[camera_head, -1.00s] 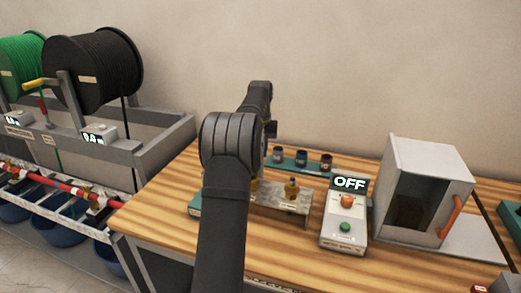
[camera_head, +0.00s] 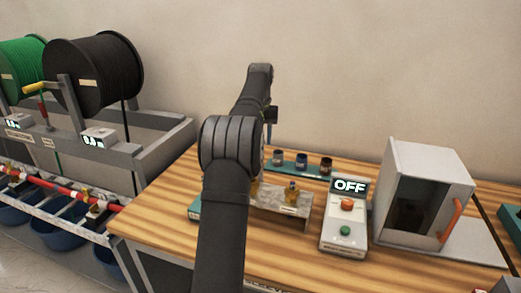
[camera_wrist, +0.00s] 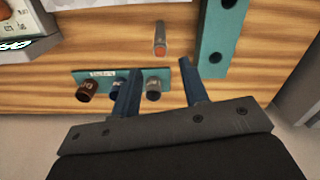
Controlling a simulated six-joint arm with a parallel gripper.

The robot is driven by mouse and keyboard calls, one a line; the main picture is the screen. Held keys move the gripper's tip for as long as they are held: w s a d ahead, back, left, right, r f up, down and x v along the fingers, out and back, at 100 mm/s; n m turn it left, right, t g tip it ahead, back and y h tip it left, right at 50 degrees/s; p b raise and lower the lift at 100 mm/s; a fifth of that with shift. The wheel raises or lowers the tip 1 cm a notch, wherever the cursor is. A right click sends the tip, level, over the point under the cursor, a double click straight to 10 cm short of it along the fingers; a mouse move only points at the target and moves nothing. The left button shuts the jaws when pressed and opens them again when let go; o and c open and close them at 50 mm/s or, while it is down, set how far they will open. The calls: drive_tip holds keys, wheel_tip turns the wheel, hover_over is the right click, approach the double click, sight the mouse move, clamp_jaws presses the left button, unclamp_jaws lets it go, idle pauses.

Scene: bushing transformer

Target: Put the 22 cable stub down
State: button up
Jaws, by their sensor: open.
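A short cable stub (camera_wrist: 159,38) with a grey sheath and an orange-red end shows on the wooden table in the wrist view. I cannot read a size on it. My gripper (camera_wrist: 160,68) is open, with its two blue fingers apart and nothing held between them. The stub appears just beyond the fingertips, in line with the gap. In the head view my gripper (camera_head: 270,128) is mostly hidden behind my arm; one blue finger shows above the table. The stub cannot be made out in the head view.
A teal holder (camera_head: 287,171) carries brown, blue and grey cylinders at the table's back. A perforated teal strip (camera_wrist: 220,40) lies beside the stub. A metal stand (camera_head: 279,199), a control box reading OFF (camera_head: 342,219) and a grey cabinet (camera_head: 431,160) stand nearby.

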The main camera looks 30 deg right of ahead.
drive_tip(key=shift+r, duration=2.8)
wheel_tip(320, 180, down, 13)
drive_tip(key=shift+r, duration=0.2)
wheel_tip(320, 180, up, 3)
drive_tip(key=shift+r, duration=0.75)
